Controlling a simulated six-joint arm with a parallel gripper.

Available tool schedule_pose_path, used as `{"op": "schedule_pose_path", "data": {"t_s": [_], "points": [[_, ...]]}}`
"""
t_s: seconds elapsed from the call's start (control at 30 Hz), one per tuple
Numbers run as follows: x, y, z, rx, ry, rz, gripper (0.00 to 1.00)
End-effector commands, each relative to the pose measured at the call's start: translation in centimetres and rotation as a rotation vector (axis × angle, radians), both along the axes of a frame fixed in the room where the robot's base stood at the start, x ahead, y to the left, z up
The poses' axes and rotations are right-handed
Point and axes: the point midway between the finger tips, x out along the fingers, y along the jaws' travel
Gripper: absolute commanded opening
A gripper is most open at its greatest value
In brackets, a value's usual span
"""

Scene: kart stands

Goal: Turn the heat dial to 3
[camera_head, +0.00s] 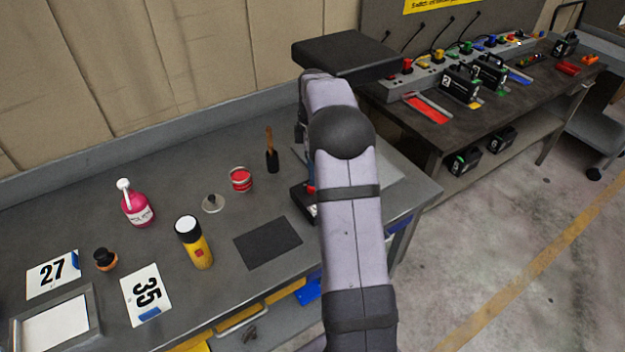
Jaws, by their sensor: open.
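No heat dial or number marks can be made out. A dark object (304,198) with a bit of red and blue at its edge shows just left of my arm on the grey workbench (190,140). My arm covers most of it, so I cannot tell what it is. My arm rises from the bottom of the picture, bends at a black joint and folds away behind itself. My gripper is hidden behind my arm.
A black mat (268,242) lies bare. A second bench (440,130) with battery packs is at the right.

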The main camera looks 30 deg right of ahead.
Motion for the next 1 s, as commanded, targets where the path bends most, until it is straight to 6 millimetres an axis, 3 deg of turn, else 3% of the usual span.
{"op": "schedule_pose_path", "data": {"t_s": [0.4,0.77,0.8,0.97,1.0], "points": [[0.1,0.0,-4.7,0.001,0.002,-0.001,0.43],[0.1,0.0,-5.4,0.000,0.001,-0.001,0.43],[0.1,0.0,-5.4,0.000,0.001,-0.001,0.41],[0.1,0.0,-5.3,0.000,0.000,-0.001,0.03],[0.1,0.0,-5.3,0.000,0.000,-0.001,0.02]]}}
